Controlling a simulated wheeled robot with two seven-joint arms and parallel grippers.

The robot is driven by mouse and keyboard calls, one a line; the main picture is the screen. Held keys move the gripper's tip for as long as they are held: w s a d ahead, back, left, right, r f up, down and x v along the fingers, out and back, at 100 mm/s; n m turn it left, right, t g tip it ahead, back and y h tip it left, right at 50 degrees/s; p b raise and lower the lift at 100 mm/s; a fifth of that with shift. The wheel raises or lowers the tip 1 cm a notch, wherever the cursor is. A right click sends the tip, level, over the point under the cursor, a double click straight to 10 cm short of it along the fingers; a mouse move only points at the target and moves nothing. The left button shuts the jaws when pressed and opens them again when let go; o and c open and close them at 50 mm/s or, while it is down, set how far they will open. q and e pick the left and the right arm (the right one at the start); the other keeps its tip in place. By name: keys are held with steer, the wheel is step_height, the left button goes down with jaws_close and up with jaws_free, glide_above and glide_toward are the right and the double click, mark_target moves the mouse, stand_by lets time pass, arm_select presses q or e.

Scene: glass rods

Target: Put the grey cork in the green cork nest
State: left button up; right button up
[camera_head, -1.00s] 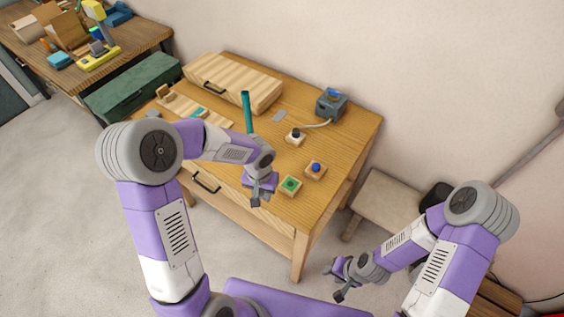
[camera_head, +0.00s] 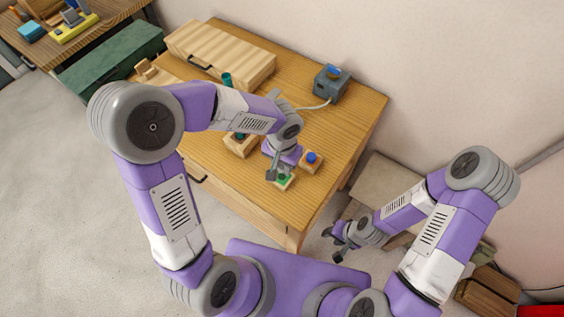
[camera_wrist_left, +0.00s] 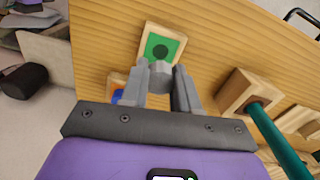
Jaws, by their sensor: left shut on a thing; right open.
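The grey cork (camera_wrist_left: 160,73) is between the fingers of my left gripper (camera_wrist_left: 162,88) in the left wrist view, and the gripper is shut on it. The green cork nest (camera_wrist_left: 173,58) is a small wooden block with a green top and a dark round hole. In the wrist view the cork overlaps the lower side of the green top; I cannot tell its height above it. In the head view my left gripper (camera_head: 278,172) is over the green nest (camera_head: 285,183) and partly hides it. My right gripper (camera_head: 339,245) is open and empty, off the table's front right.
A nest with a blue top (camera_head: 312,160) stands close beside the green one. A wooden block (camera_wrist_left: 238,90) holds a slanting-looking teal rod (camera_wrist_left: 280,140). A grey device (camera_head: 331,85) with a cable and a wooden case (camera_head: 220,55) stand farther back.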

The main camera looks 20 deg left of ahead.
mark_target(282, 172)
arm_select(q)
steer(key=shift+f+b, duration=1.3)
steer(key=shift+f, duration=0.7)
steer(key=shift+s, duration=0.1)
steer(key=shift+f+b, duration=0.2)
steer(key=shift+b, duration=0.25)
steer(key=shift+r, duration=0.25)
steer(key=shift+r+p, duration=0.65)
steer(key=shift+f+b, duration=0.85)
steer(key=shift+b, duration=0.05)
stand_by(0.7)
steer(key=shift+r, duration=0.2)
steer(key=shift+r+p, duration=0.6)
steer(key=shift+p, duration=0.05)
